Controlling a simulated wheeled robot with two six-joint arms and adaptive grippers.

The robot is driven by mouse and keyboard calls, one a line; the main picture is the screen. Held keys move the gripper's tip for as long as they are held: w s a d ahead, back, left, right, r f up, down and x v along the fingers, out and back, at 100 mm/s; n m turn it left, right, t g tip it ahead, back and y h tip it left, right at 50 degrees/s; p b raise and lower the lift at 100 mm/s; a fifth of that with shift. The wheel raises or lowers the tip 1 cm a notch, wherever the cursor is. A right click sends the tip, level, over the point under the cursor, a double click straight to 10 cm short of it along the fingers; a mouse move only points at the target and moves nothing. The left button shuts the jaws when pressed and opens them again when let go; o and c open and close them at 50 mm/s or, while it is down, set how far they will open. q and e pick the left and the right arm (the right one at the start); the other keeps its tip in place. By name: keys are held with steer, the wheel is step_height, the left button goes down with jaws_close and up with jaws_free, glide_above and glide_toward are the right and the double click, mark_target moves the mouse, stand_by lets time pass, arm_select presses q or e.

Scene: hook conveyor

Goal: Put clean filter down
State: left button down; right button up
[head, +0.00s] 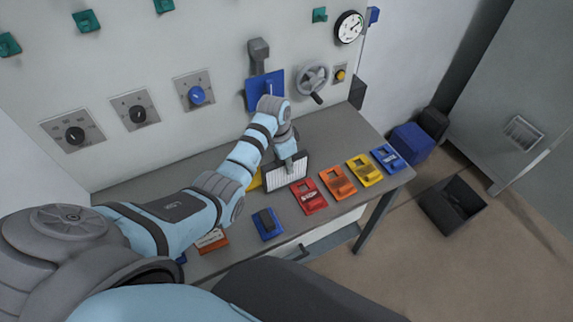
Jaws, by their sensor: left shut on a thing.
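The clean filter (286,174) is a flat panel with a white pleated face and a dark frame. It stands tilted at the table top, in the middle of the head view. My left gripper (291,160) is shut on the filter at its upper edge. I cannot tell whether the filter's lower edge touches the table (335,128). Part of a yellow thing (255,182) shows just left of the filter, mostly hidden by the arm and the filter. My right gripper is not in view.
Red (308,196), orange (338,182), yellow (365,170) and blue (388,158) devices line the table right of the filter. A blue block (268,223) lies nearer me. The wall panel (215,45) carries knobs and a handwheel (313,78). The table's back right is bare.

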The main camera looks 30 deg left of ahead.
arm_select(q)
steer(key=c, duration=1.4)
jaws_free()
steer(key=shift+w, duration=0.1)
steer(key=shift+c, duration=0.2)
